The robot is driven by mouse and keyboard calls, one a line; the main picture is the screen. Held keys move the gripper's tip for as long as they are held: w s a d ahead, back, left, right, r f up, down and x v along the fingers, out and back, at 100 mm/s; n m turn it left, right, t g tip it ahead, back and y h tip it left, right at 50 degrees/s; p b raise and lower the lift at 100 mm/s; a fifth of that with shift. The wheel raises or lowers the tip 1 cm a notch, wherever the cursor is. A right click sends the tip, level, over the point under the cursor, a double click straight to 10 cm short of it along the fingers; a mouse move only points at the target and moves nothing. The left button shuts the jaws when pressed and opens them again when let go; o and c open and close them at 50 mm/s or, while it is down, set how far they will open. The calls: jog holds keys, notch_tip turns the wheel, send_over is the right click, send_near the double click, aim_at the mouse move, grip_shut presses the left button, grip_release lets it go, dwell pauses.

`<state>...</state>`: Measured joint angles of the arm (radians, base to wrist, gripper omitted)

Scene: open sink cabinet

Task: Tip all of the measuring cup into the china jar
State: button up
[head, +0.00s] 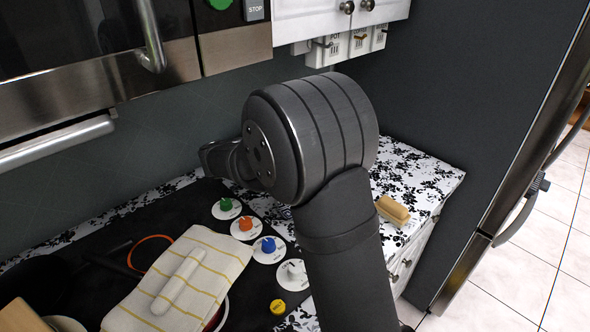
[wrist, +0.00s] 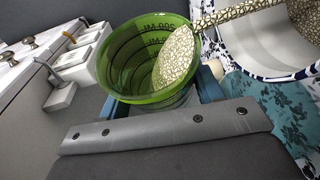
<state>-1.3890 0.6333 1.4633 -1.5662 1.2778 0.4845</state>
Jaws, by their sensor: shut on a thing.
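The measuring cup (wrist: 125,65) is green, see-through and marked with dark lines and lettering. Tan, dark-speckled contents (wrist: 175,58) lie against the cup's right wall. A band of the same pattern (wrist: 235,12) runs from the rim across the china jar's mouth, like a pouring stream. The china jar (wrist: 275,77) is white with dark blue pattern, right of the cup and cut by the frame. My arm hides cup and jar in the head view.
A striped towel (head: 185,280) lies on the dark stovetop at left, near several coloured knobs (head: 270,247). A wooden-topped brush-like thing (head: 392,210) lies on the floral counter (head: 425,180). White boxes (wrist: 75,60) hang under the cabinets. The fridge stands right.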

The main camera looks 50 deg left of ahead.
jog(key=shift+d+f, duration=0.1)
dwell(0.4)
jog(key=shift+s+d+r+m+t+y, duration=0.15)
jog(key=shift+d+r+m+t, duration=0.2)
jog(key=shift+m, duration=0.4)
jog(key=shift+s+d+r+m+t+y, duration=0.1)
jog(key=shift+d+r+m+t, duration=0.15)
jog(key=shift+m, duration=0.55)
jog(key=shift+s+d+r+m+t+y, duration=0.15)
jog(key=shift+d+r+m+t, duration=0.2)
jog(key=shift+m, duration=0.4)
dwell(1.5)
jog(key=shift+f, duration=0.1)
jog(key=n, duration=0.1)
jog(key=a+f+n, duration=0.1)
jog(key=n+g, duration=0.1)
jog(key=shift+w+a+f+h, duration=0.15)
jog(key=shift+w+a+h, duration=0.1)
jog(key=shift+w+h, duration=0.05)
